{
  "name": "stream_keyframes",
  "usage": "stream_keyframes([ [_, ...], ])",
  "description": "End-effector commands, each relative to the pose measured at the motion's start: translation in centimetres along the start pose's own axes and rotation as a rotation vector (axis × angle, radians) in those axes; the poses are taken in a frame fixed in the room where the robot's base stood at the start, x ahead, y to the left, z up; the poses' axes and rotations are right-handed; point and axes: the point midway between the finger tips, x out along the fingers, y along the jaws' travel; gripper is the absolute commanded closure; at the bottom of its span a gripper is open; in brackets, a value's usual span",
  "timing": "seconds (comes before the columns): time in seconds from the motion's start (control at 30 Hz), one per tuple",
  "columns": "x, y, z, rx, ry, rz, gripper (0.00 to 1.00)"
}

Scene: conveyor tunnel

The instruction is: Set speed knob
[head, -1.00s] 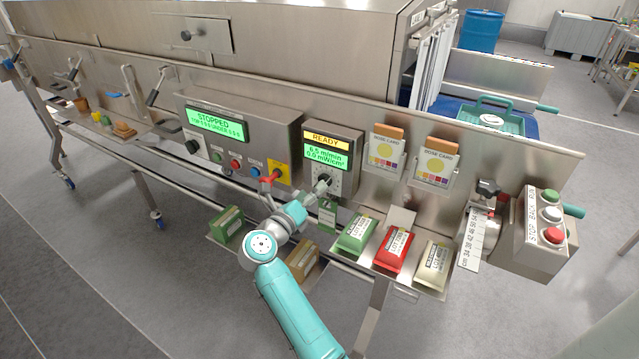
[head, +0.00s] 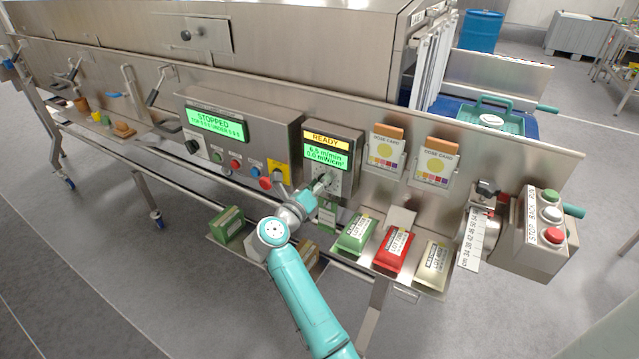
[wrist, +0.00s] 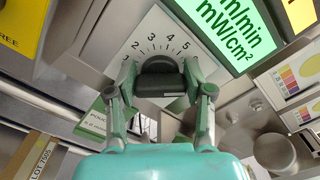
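The speed knob (wrist: 160,82) is a black dial with a raised bar, on a white numbered scale plate (wrist: 143,37). My gripper (wrist: 162,84) has one finger on each side of the knob, up against the two ends of its bar. In the head view my gripper (head: 321,186) is at the small control box, just below its display (head: 325,152). That display reads READY, about 6.6 m/min and 0.0 mW/cm². In the head view my gripper mostly covers the knob. In the wrist view the knob's pointer mark is not clear.
Left of the knob is a larger panel with a green STOPPED display (head: 215,124), buttons and a red knob on a yellow plate (head: 278,172). Dose cards (head: 387,147) hang to the right. Lot boxes (head: 394,249) sit on a shelf below right.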

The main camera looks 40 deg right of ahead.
Motion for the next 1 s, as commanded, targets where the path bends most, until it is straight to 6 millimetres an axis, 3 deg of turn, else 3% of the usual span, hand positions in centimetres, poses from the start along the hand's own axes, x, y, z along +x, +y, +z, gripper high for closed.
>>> stream_keyframes([
  [0.33, 0.0, -0.07, 0.0, 0.126, 0.0, 0.0, 0.83],
  [0.63, 0.0, -0.07, 0.0, 0.137, 0.0, 0.001, 0.83],
  [0.67, 0.0, -0.07, 0.0, 0.137, 0.0, 0.001, 0.41],
  [0.73, 0.0, -0.07, 0.0, 0.137, 0.0, 0.001, 0.24],
  [1.0, 0.0, -0.07, 0.0, 0.137, 0.0, 0.0, 0.23],
])
